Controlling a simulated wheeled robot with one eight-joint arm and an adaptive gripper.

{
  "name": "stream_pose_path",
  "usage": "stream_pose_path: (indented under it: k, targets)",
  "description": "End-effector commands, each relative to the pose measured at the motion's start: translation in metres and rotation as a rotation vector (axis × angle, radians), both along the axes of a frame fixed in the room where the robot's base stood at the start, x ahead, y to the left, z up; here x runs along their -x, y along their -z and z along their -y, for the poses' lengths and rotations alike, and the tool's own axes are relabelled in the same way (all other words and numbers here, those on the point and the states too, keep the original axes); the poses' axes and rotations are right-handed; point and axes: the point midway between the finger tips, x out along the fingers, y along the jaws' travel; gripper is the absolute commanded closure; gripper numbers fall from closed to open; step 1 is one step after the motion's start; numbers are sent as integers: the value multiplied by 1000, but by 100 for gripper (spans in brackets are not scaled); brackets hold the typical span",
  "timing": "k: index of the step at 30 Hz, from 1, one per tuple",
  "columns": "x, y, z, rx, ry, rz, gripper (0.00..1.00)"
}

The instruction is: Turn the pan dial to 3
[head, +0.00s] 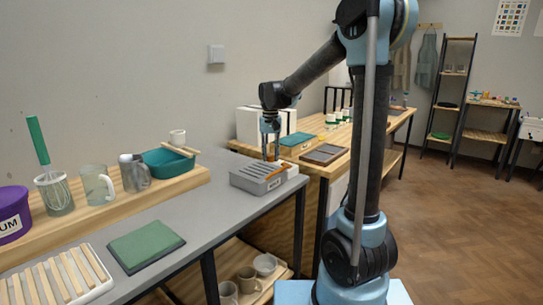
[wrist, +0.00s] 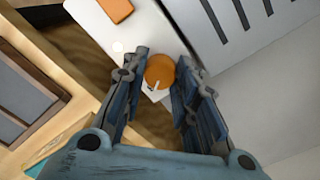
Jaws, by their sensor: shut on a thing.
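The pan dial (wrist: 159,71) is a round orange knob with a short white mark on its lower part in the wrist view. It sits on the pale end panel of a grey slotted unit (head: 258,186) at the far end of the grey table. My gripper (wrist: 161,66) has a finger on each side of the dial and is shut on it. In the head view my gripper (head: 270,151) reaches down at the unit's right end, hiding most of the dial. No number is legible around the dial, so its setting cannot be told.
An orange rectangular piece (wrist: 117,9) is on the same panel. A wooden-framed tray (head: 324,154) and a box with a teal top (head: 297,141) stand close behind on the wooden table. A green pad (head: 146,246) lies nearer on the grey table.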

Motion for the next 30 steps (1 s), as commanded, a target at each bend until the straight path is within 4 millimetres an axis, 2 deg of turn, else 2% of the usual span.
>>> stream_pose_path:
  k: [20, 21, 23, 24, 30]
  targets:
    - [0, 0, 0, 1, 63, 0, 97]
    - [0, 0, 0, 1, 63, 0, 68]
    - [0, 0, 0, 1, 63, 0, 55]
    - [0, 0, 0, 1, 63, 0, 52]
    - [0, 0, 0, 0, 62, 0, 52]
